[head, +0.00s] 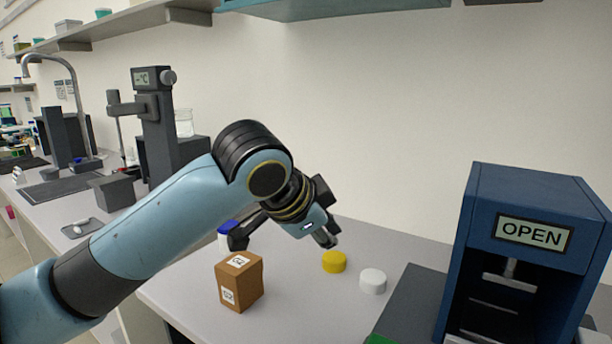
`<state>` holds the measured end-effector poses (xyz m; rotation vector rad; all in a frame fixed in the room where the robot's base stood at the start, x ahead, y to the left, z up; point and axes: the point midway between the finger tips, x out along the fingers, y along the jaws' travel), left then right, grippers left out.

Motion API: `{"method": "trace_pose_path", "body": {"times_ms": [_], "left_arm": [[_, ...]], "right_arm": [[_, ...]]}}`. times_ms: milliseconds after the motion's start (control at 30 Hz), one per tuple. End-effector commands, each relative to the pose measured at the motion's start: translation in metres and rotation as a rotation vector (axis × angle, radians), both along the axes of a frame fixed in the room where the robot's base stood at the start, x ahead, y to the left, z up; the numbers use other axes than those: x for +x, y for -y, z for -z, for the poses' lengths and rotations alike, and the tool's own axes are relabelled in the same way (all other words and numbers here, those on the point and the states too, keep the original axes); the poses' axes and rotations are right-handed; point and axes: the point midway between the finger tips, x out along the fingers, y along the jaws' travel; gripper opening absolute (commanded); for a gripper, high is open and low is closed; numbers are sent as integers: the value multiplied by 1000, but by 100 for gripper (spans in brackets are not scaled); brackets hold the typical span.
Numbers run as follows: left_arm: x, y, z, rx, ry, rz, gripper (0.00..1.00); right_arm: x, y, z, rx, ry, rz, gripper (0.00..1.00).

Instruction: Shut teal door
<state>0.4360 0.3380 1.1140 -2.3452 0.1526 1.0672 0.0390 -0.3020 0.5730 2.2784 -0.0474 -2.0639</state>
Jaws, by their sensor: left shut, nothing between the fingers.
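A teal panel (335,7) crosses the top edge of the head view, high on the wall and cut off by the frame. I cannot tell whether it is a cabinet underside or part of a door. No clear teal door face shows. My left gripper (326,238) is shut and empty, above the counter near the yellow cap, well below the teal panel and apart from it. My pale blue left arm reaches in from the lower left. My right gripper is not in view.
A blue machine (526,190) with an OPEN display stands at right. On the counter (190,292) are a brown box (239,282), a yellow cap (334,261) and a white cap (373,282). Dark lab instruments (152,120) and a tap (75,85) stand at left. The wall below the teal panel is clear.

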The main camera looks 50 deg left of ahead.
Motion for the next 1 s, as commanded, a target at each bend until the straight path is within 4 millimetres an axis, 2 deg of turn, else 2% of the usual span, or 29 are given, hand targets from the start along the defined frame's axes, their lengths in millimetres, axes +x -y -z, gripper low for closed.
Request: {"method": "trace_pose_path", "body": {"times_ms": [33, 67, 100, 167, 200, 267, 300, 400, 500, 600, 733, 867, 1000], "left_arm": [[21, -9, -43, 63, 70, 44, 0], [31, -14, -68, 104, 107, 74, 0], [43, -21, -107, 167, 161, 114, 0], [57, -31, -174, 280, 247, 170, 0], [61, -38, -220, 363, 302, 203, 0], [59, -46, -285, 490, 376, 241, 0], [53, -51, -324, 570, 414, 257, 0], [30, -60, -404, 749, 488, 274, 0], [6, -66, -455, 880, 525, 270, 0], [-10, -70, -482, 953, 541, 264, 0], [-12, -72, -492, 979, 546, 262, 0], [4, -76, -493, 975, 546, 263, 0], [30, -83, -494, 971, 544, 263, 0]], "right_arm": [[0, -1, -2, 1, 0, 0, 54], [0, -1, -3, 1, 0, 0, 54], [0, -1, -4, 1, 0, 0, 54], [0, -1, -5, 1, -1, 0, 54], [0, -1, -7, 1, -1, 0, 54], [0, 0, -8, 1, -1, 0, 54], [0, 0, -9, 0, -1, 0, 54], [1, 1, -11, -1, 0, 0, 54], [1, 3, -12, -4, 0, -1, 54], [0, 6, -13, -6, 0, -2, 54], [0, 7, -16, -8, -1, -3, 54], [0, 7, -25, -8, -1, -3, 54], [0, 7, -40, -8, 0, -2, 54]]}}
